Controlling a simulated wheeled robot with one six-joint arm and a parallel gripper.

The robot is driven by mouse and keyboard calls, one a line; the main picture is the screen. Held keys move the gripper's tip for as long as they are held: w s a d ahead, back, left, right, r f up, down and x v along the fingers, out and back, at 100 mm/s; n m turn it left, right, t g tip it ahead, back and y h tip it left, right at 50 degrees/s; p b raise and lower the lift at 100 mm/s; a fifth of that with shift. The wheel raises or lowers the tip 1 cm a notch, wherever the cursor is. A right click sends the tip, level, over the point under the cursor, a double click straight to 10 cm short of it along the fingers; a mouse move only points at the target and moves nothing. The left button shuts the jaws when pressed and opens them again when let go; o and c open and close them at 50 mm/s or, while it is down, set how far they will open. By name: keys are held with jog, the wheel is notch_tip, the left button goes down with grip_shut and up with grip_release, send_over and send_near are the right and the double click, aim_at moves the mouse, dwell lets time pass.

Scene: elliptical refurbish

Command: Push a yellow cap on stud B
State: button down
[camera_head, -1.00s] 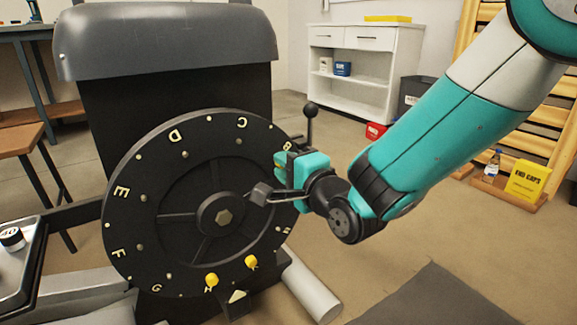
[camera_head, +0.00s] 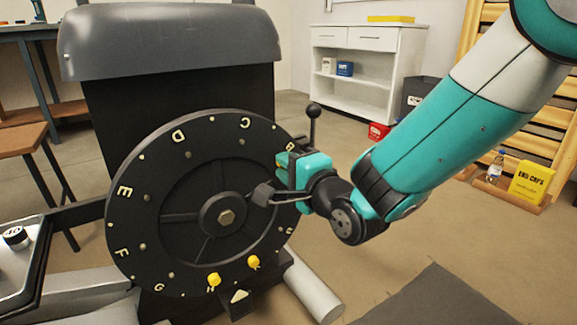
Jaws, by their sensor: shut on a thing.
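The black wheel (camera_head: 212,268) faces me on the dark machine, with letters and small metal studs around its rim. The letter B (camera_head: 290,147) shows at its upper right, just above my gripper. My gripper (camera_head: 281,162) is at the wheel's right rim beside the B, with its teal body hiding stud B. It is shut on a yellow cap, of which only a sliver shows (camera_head: 278,166). Whether the cap touches the stud cannot be told.
A black ball-topped lever (camera_head: 313,128) stands right behind my gripper. A yellow end caps box (camera_head: 532,183) and a bottle (camera_head: 495,167) stand on a wooden ledge at the right. A white cabinet (camera_head: 415,75) is at the back. The floor between is mostly clear.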

jog(key=shift+w+a, duration=0.3)
jog(key=shift+w, duration=0.15)
dwell(0.8)
jog(key=c, duration=0.9)
grip_release()
jog(key=shift+c, duration=0.2)
